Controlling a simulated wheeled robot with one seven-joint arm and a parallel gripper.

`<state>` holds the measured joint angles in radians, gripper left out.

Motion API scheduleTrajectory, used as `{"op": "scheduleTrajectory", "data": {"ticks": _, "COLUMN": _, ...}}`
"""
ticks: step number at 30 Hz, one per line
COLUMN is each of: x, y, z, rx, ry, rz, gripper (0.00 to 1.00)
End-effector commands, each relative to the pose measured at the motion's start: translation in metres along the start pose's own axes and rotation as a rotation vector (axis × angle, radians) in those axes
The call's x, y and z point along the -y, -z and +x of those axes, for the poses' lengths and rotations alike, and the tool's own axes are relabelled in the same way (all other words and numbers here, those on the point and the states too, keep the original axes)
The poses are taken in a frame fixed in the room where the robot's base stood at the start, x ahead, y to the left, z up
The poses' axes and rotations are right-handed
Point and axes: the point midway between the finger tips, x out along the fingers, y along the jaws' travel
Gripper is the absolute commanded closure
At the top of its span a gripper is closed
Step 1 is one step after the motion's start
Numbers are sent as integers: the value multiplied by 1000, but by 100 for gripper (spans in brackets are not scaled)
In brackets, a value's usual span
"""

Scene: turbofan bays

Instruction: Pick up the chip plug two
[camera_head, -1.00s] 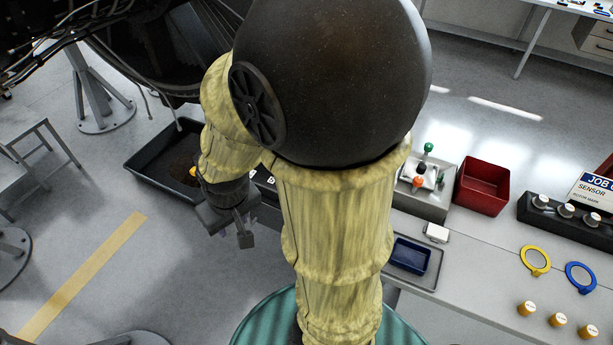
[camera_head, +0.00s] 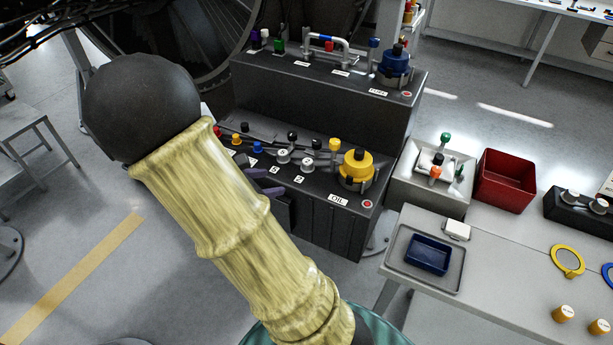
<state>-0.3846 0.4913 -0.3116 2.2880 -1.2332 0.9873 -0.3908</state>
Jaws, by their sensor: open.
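A dark stepped bay (camera_head: 330,228) stands at the centre, with a lower row of small plugs and caps. Two silver round plugs, a left one (camera_head: 282,157) and a right one (camera_head: 307,164), sit on its lower shelf with small white labels in front. The labels are too small to read, so I cannot tell which plug is chip plug two. My gripper (camera_head: 268,182) shows only partly from behind my yellow-sleeved arm. Its two purplish-grey fingers are apart, close in front of the silver plugs in the picture. I see nothing between them, and the wrist is hidden.
A yellow oil cap (camera_head: 356,166) and a blue cap (camera_head: 395,66) rise from the bay's right end. Black, blue, red and yellow pieces crowd the lower row. At right, a bench holds a blue tray (camera_head: 429,243) and a red bin (camera_head: 507,166).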

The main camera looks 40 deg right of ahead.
Motion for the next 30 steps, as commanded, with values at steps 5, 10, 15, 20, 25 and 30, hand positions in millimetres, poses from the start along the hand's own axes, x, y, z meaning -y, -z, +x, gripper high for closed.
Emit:
{"op": "scheduleTrajectory", "data": {"ticks": 5, "x": -24, "y": 0, "z": 1, "rx": 121, "ry": -80, "rz": -119, "gripper": 46}}
{"op": "scheduleTrajectory", "data": {"ticks": 10, "x": -26, "y": 0, "z": -2, "rx": 125, "ry": -89, "rz": -126, "gripper": 46}}
{"op": "scheduleTrajectory", "data": {"ticks": 15, "x": -25, "y": -2, "z": 2, "rx": 123, "ry": -83, "rz": -122, "gripper": 46}}
{"op": "scheduleTrajectory", "data": {"ticks": 20, "x": -25, "y": -5, "z": 21, "rx": 123, "ry": -73, "rz": -118, "gripper": 46}}
{"op": "scheduleTrajectory", "data": {"ticks": 25, "x": -26, "y": -9, "z": 52, "rx": 123, "ry": -70, "rz": -119, "gripper": 46}}
{"op": "scheduleTrajectory", "data": {"ticks": 30, "x": -29, "y": -13, "z": 81, "rx": 122, "ry": -70, "rz": -118, "gripper": 46}}
